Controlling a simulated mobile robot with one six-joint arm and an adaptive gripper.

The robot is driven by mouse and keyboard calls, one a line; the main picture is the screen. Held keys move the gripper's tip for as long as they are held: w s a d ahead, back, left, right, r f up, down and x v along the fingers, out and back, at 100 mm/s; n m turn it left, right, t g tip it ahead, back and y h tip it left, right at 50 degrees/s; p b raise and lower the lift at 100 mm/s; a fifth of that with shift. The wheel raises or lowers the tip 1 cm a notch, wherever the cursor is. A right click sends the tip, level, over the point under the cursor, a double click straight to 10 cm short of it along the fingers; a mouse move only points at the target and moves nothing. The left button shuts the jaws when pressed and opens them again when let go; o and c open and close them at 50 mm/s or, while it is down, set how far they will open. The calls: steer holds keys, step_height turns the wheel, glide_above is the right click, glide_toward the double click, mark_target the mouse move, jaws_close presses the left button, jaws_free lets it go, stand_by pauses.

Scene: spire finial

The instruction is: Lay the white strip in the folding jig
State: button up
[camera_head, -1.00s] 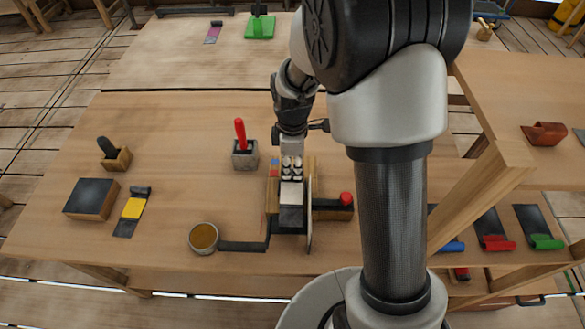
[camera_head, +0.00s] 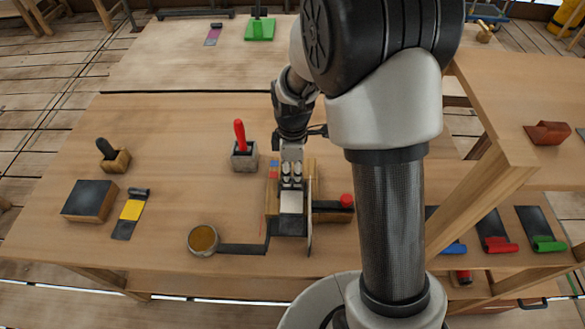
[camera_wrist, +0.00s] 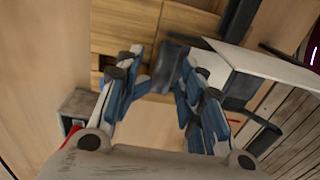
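The folding jig (camera_head: 272,205) has wooden blocks, a dark base, a thin upright plate on its right and a lever ending in a red knob (camera_head: 346,200). A pale patch (camera_head: 292,202), seemingly the white strip, shows between the jig's sides just below my gripper (camera_head: 291,180). I cannot tell whether it lies flat on the base. My gripper points down over the jig. In the wrist view its blue-padded fingers (camera_wrist: 162,68) stand apart, with nothing clearly held between them. A white sheet-like surface (camera_wrist: 265,65) shows right of the fingers; I cannot tell whether it is the strip or the plate.
A grey block with a red handle (camera_head: 244,155) stands left of the jig. A round tin (camera_head: 203,239) sits at the front left. A dark-topped block (camera_head: 90,201) and a yellow-banded tool (camera_head: 131,211) lie farther left. The shelf post (camera_head: 484,195) rises at right.

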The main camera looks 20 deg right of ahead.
steer(key=shift+o, duration=0.7)
steer(key=shift+s+f, duration=0.2)
steer(key=shift+r, duration=0.1)
steer(key=shift+r, duration=0.1)
steer(key=shift+w+r, duration=0.1)
steer(key=shift+r, duration=0.15)
step_height(320, 180, up, 13)
steer(key=p, duration=0.5)
steer(key=s+r+m+t, duration=0.2)
steer(key=s+r+m, duration=0.4)
steer(key=s+r, duration=0.35)
steer(key=s+r+m+t, duration=0.2)
steer(key=s+m, duration=0.6)
steer(key=s, duration=0.4)
steer(key=shift+r+t, duration=0.3)
steer(key=shift+r, duration=0.45)
